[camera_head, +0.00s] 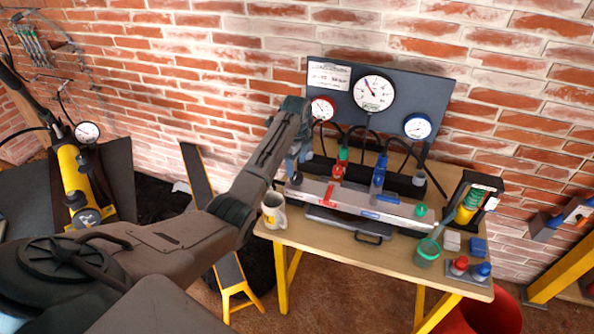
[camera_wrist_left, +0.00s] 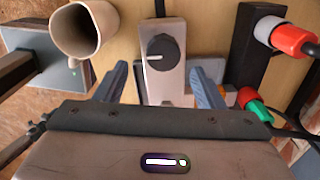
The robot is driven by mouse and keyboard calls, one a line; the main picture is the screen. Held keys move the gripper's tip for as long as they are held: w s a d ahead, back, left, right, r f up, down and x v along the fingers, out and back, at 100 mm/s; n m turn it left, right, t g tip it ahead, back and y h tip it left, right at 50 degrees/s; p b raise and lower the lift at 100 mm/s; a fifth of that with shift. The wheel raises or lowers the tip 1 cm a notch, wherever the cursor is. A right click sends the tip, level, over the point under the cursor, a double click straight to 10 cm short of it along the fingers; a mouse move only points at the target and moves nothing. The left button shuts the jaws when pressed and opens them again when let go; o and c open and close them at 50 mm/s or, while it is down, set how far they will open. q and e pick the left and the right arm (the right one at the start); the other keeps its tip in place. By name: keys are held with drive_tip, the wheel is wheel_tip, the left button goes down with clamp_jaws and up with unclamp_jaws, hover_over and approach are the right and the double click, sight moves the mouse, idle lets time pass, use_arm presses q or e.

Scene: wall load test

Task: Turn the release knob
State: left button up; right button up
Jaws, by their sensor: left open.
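In the left wrist view, a black round knob (camera_wrist_left: 164,53) with a white pointer mark sits on the end of a silver metal bar (camera_wrist_left: 163,90). My left gripper (camera_wrist_left: 160,78) is open, with one blue-grey finger on each side of the bar. The fingertips are close to the knob, and I cannot tell whether they touch anything. In the head view, my left gripper (camera_head: 293,172) is at the left end of the same long silver bar (camera_head: 345,199) on the table. My right gripper is not in view.
A beige mug (camera_head: 273,211) stands just left of the bar on the wooden table (camera_head: 320,236). Behind are hoses, red and blue fittings, and a dark gauge panel (camera_head: 425,95) against the brick wall. A black frame and several small items crowd the table's right end.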

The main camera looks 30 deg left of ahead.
sight(297, 176)
use_arm(q)
drive_tip(key=f, duration=0.4)
drive_tip(key=shift+w+f+p, duration=0.25)
drive_tip(key=shift+p, duration=0.1)
drive_tip(key=shift+f, duration=0.4)
drive_tip(key=shift+s, duration=0.1)
drive_tip(key=c, duration=1)
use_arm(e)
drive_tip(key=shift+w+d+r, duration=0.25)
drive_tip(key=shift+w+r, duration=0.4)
